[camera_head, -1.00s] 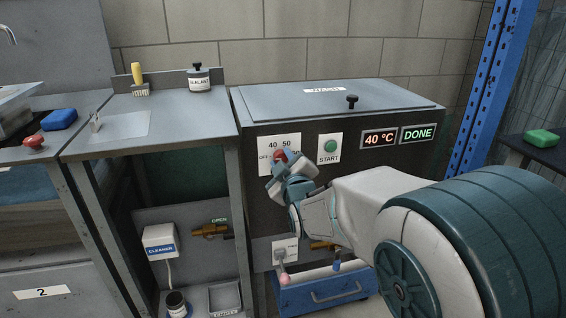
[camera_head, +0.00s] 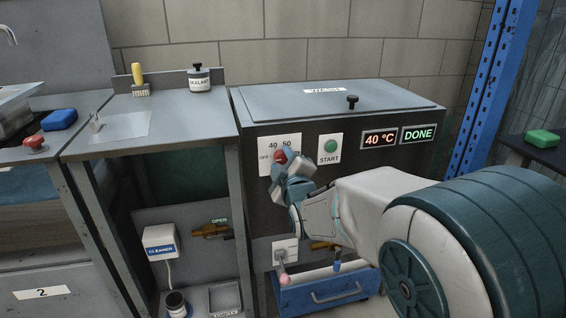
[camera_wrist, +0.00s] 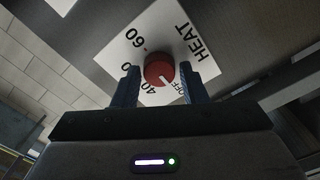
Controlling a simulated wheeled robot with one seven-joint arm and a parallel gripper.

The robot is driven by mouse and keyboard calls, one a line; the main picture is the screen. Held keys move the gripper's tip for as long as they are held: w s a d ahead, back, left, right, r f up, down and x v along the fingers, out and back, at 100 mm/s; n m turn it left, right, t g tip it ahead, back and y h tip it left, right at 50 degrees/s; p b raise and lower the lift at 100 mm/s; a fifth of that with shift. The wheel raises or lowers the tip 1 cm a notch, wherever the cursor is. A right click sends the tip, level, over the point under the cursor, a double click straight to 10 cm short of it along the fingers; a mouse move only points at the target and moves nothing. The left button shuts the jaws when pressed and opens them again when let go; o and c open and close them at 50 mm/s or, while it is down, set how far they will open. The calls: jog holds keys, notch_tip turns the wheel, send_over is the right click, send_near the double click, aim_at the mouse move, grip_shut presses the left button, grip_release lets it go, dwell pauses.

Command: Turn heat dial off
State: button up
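The red heat dial (camera_head: 280,156) is on a white label plate (camera_head: 268,143) at the front left of the dark machine. In the wrist view the dial (camera_wrist: 158,69) shows a white pointer mark at its lower edge, facing the area of OFF and 40; I cannot tell exactly which. My gripper (camera_head: 285,163) is just in front of the dial, hiding its lower part and some of the plate in the head view. In the wrist view my gripper (camera_wrist: 166,70) is open, its dark fingers on either side of the dial with gaps between.
A green START button (camera_head: 330,146) is right of the dial. Displays read 40 °C (camera_head: 380,138) and DONE (camera_head: 418,135). The machine's lid (camera_head: 320,98) is shut. A metal bench (camera_head: 180,130) stands to the left. A pink-tipped lever (camera_head: 284,279) is below.

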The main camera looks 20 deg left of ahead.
jog(key=shift+o, duration=0.8)
jog(key=shift+s+d, duration=0.1)
jog(key=shift+s, duration=0.05)
jog(key=p+v, duration=0.2)
jog(key=v, duration=1.1)
jog(key=shift+s+p, duration=0.2)
jog(key=shift+p, duration=0.2)
